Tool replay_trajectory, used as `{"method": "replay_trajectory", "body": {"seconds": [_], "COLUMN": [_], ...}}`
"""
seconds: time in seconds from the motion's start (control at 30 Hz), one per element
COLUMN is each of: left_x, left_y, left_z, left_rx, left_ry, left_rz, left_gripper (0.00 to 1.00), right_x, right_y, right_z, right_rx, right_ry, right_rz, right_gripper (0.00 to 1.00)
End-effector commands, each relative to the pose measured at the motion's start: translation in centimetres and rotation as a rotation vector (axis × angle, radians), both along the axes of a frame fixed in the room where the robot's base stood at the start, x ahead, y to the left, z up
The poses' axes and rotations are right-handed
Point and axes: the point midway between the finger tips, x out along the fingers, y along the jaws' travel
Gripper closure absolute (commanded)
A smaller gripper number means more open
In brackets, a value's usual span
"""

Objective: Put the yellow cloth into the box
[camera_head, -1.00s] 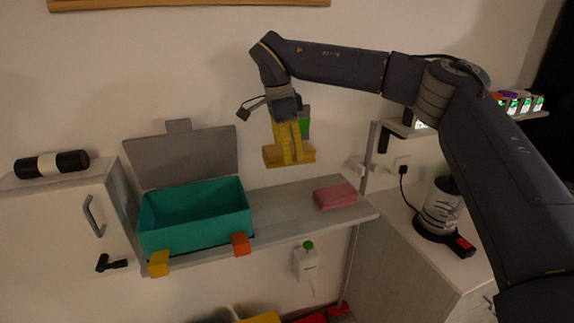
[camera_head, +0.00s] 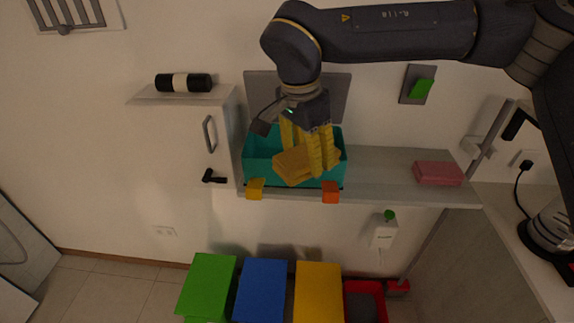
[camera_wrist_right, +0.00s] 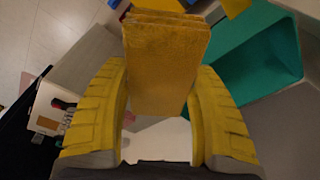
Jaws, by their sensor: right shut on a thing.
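The yellow cloth (camera_head: 293,167) is a folded block held between the yellow fingers of my right gripper (camera_head: 314,160). In the head view it overlaps the teal open box (camera_head: 333,174), which stands on the grey shelf. In the right wrist view the cloth (camera_wrist_right: 166,62) sits between both fingers of my right gripper (camera_wrist_right: 161,108), with the box (camera_wrist_right: 262,62) to the right and beyond it. The cloth appears above the box; its exact height is unclear. The gripper hides part of the box's inside. My left gripper is not in view.
The box's grey lid (camera_head: 262,86) stands raised behind it. A pink cloth (camera_head: 438,173) lies on the shelf (camera_head: 390,180) at right. A white cabinet (camera_head: 180,140) stands left of the box.

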Motion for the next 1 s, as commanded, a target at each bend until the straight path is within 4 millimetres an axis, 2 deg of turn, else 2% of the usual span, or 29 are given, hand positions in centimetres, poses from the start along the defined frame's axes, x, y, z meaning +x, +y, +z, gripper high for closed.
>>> {"method": "replay_trajectory", "body": {"seconds": [0.1, 0.2, 0.33, 0.47, 1.0], "left_x": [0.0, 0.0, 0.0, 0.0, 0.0], "left_y": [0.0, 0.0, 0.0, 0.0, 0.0], "left_z": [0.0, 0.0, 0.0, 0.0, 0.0], "left_rx": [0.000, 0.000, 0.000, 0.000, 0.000], "left_ry": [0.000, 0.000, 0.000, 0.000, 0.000], "left_rz": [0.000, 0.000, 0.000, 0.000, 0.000], "left_gripper": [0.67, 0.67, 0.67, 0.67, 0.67], "right_x": [-2.2, -3.4, -3.4, -1.3, 10.6], "right_y": [1.1, 1.5, 2.1, 2.2, 1.8], "right_z": [-0.9, -1.4, -1.7, -1.7, -1.7], "right_rx": [-0.002, -0.001, 0.000, 0.001, 0.001], "right_ry": [-0.001, 0.000, -0.001, -0.001, -0.001], "right_rz": [0.068, 0.098, 0.106, 0.093, 0.092], "right_gripper": [0.69, 0.69, 0.69, 0.69, 0.69]}}
